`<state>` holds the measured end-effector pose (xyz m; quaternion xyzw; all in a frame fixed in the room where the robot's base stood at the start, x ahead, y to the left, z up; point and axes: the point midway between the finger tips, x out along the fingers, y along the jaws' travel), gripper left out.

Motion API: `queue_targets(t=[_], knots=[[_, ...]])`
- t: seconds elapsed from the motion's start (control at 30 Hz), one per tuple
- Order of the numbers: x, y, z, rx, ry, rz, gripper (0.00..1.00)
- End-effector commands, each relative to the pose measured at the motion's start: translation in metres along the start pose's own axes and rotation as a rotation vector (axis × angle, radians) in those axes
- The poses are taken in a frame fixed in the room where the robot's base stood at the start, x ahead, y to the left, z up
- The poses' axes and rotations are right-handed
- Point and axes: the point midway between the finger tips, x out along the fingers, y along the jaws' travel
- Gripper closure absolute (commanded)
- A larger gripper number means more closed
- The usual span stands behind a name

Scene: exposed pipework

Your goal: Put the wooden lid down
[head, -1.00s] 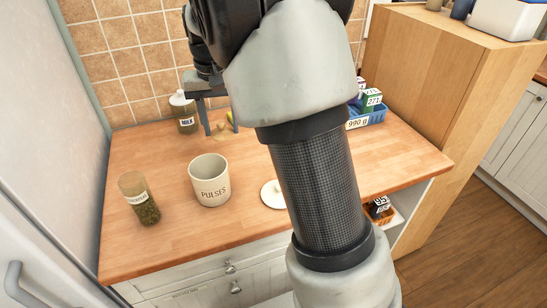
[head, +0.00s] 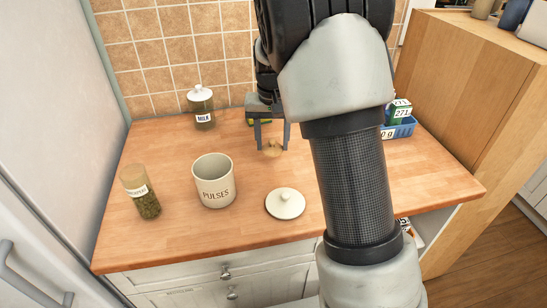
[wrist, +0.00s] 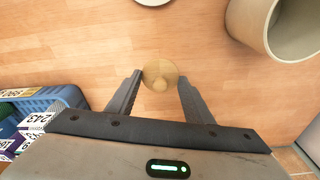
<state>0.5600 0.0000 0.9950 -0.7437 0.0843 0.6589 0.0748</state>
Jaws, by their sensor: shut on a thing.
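I cannot tell whether the lid's underside touches the worktop (head: 240,240). My forearm hides part of the worktop to the right.
An open PULSES pot (head: 214,186) stands left of the gripper, with a cream lid (head: 285,204) lying nearer the front. A herb jar (head: 145,200) and MILK jar (head: 201,110) stand further left. A blue basket (head: 400,128) with boxes is to the right. Bare worktop surrounds the lid.

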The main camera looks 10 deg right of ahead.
Motion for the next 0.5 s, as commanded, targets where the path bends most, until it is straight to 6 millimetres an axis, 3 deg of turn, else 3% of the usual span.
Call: queue_targets(t=[0.33,0.5], knots=[[0.045,0.0,0.006,0.0,-0.003,0.001,0.75],[0.052,0.0,0.006,0.0,0.001,0.0,0.75]])
